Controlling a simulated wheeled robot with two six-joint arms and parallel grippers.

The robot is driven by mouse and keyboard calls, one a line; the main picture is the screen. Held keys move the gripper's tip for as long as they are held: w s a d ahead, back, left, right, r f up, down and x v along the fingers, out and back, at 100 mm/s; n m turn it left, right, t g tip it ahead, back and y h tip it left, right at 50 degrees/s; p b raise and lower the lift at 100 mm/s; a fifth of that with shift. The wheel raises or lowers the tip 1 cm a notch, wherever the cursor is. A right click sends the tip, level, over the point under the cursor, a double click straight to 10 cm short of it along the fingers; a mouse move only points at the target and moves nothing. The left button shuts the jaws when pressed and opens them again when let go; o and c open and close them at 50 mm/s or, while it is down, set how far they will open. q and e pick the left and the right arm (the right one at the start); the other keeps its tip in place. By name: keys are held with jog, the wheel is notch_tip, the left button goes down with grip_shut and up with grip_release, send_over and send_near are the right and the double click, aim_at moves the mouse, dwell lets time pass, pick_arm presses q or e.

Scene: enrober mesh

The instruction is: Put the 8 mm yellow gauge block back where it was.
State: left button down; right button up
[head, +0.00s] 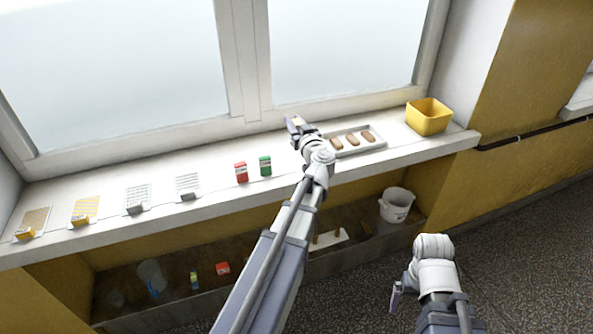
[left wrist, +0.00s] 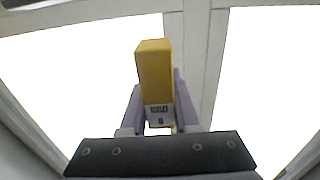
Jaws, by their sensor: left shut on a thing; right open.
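The yellow gauge block (left wrist: 154,72) is held upright in my left gripper (left wrist: 157,115), which is shut on it. A pale label with an 8 shows on its lower part in the left wrist view. In the head view my left gripper (head: 297,126) is above the window sill (head: 215,157), left of the tray, and only a little of the block shows. My right gripper (head: 398,297) is open and empty, low in front of the sill over the dark floor.
Along the sill stand several striped cards with yellow or grey blocks (head: 81,220) at the left, then a red box (head: 241,172) and a green box (head: 265,166). A tray (head: 378,141) of brown bars and a yellow bin (head: 428,118) are at the right. A white bucket (head: 396,206) stands below.

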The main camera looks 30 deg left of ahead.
pick_arm(q)
notch_tip(320, 180, down, 10)
jog(key=b, duration=1)
jog(key=shift+s+a, duration=0.1)
jog(key=shift+a, duration=0.05)
jog(key=shift+f, duration=0.15)
jog(key=c, duration=0.7)
grip_release()
jog(key=shift+o, duration=0.2)
jog(key=shift+s+r, duration=0.1)
jog(key=shift+r, duration=0.15)
jog(key=v, duration=1.2)
